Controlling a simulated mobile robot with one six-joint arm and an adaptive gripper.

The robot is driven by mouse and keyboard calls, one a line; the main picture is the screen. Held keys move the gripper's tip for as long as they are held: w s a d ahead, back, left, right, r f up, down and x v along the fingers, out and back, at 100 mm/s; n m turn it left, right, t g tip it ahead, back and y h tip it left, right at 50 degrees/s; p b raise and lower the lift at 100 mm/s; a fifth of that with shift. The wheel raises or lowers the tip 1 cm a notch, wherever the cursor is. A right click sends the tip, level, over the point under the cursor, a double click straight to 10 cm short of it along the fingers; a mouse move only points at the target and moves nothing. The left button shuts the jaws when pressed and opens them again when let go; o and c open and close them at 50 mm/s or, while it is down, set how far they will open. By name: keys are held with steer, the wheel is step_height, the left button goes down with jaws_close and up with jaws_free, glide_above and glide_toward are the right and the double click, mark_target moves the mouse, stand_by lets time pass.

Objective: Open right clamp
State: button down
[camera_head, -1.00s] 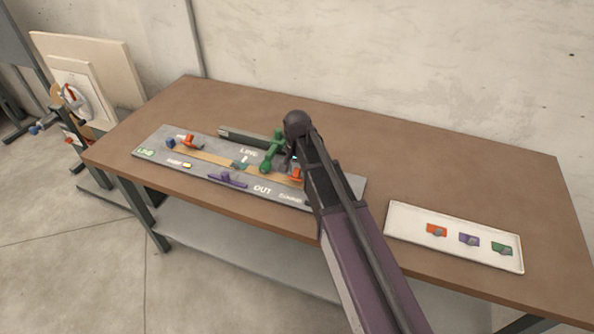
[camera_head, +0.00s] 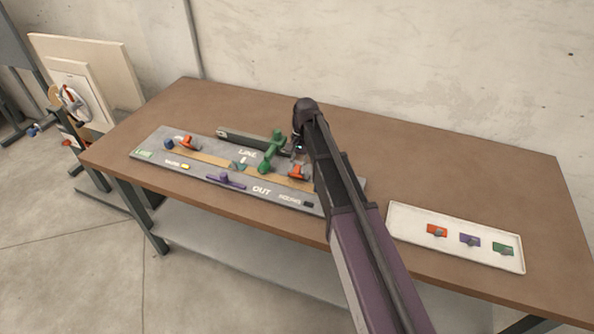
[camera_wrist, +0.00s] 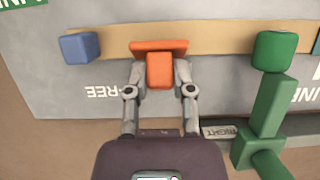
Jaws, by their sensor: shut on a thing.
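The right clamp is orange (camera_head: 298,172) and sits at the right end of the tan strip on the grey board (camera_head: 150,149), partly hidden by my arm. In the wrist view, the orange clamp (camera_wrist: 158,47) shows a wide crossbar and a narrower block below it. My gripper (camera_wrist: 160,75) has one finger on each side of that block and is shut on it. In the head view my gripper (camera_head: 299,150) is at the clamp, its fingers mostly hidden behind the wrist.
A green lever (camera_head: 271,152) stands close to the left of the clamp, beside a dark rail (camera_head: 240,137). Another orange clamp (camera_head: 187,142) and a purple handle (camera_head: 225,180) are farther left. A white tray (camera_head: 407,233) with coloured pieces lies at right. The back of the table is clear.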

mark_target(296, 171)
steer(key=shift+g, duration=0.3)
steer(key=shift+c, duration=2.4)
jaws_free()
steer(key=shift+w, duration=0.1)
steer(key=shift+s+a+t+h+p, duration=0.1)
steer(key=shift+s+t+h+p, duration=0.2)
steer(key=shift+s+t+p, duration=0.6)
steer(key=t, duration=0.2)
steer(key=shift+s+a+f+t+h, duration=0.1)
steer(key=shift+s+a+t+h, duration=0.1)
steer(key=shift+t+h, duration=0.2)
steer(key=shift+w+r+p, duration=0.2)
steer(key=shift+r+p, duration=0.75)
steer(key=shift+r, duration=0.2)
step_height(296, 171, up, 12)
steer(key=p, duration=1.1)
steer(key=shift+f, duration=0.25)
